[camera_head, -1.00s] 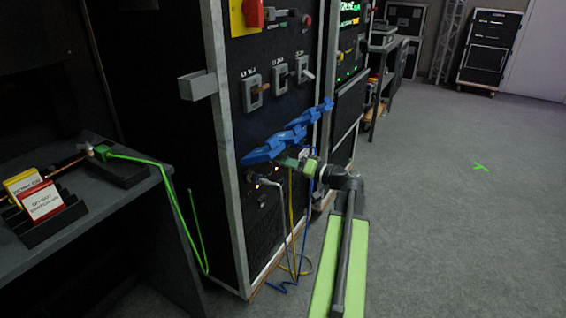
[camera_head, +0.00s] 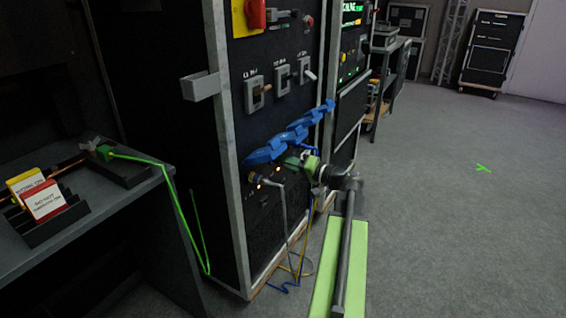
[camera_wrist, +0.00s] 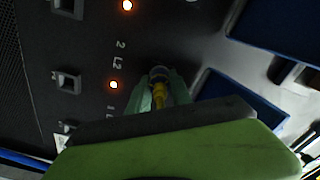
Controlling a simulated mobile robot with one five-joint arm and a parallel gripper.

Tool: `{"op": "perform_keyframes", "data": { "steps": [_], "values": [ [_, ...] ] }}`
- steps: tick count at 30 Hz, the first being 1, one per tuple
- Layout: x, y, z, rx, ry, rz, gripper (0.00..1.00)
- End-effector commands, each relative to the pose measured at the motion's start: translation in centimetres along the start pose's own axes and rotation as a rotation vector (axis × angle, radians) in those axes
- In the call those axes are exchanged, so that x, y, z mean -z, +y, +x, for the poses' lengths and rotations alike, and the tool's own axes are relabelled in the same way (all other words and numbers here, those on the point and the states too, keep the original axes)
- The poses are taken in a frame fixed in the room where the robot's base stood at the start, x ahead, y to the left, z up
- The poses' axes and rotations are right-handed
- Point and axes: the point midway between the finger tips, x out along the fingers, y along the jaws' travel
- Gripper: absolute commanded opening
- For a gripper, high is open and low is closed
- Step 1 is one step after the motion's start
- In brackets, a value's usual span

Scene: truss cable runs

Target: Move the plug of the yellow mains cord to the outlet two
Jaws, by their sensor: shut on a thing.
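My gripper (camera_head: 300,157) is at the lower panel of the black rack, just under the blue outlet covers (camera_head: 290,136). In the wrist view its green fingers (camera_wrist: 160,84) are shut on the yellow cord's plug (camera_wrist: 159,92). The plug's front meets a dark round part in front of the panel; I cannot tell whether it is in a socket. A "2 L2" label (camera_wrist: 119,54) is to the left of the plug. The yellow cord (camera_head: 306,240) hangs below my gripper; the arm hides part of it.
A grey plug (camera_head: 256,179) with a grey cord sits on the panel left of my gripper. A blue cord (camera_head: 286,286) loops near the floor. A table (camera_head: 150,200) with signs and a green cord stands at left.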

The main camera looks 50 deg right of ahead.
Motion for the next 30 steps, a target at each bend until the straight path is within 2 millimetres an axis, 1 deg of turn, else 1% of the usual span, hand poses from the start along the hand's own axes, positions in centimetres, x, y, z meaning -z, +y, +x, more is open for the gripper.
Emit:
{"op": "perform_keyframes", "data": {
  "steps": [5,9,11,19,25,30],
  "values": [
    [0.18,-0.04,0.21,0.002,0.004,0.028,0.00],
    [0.16,-0.07,0.39,0.002,0.004,0.197,0.00],
    [0.09,-0.11,0.48,0.003,0.003,0.237,0.00],
    [0.00,-0.15,0.52,0.004,0.000,0.264,0.00],
    [-0.06,-0.15,0.68,0.004,-0.002,0.477,0.00],
    [-0.10,-0.17,0.70,0.004,-0.003,0.490,0.00]
  ]
}}
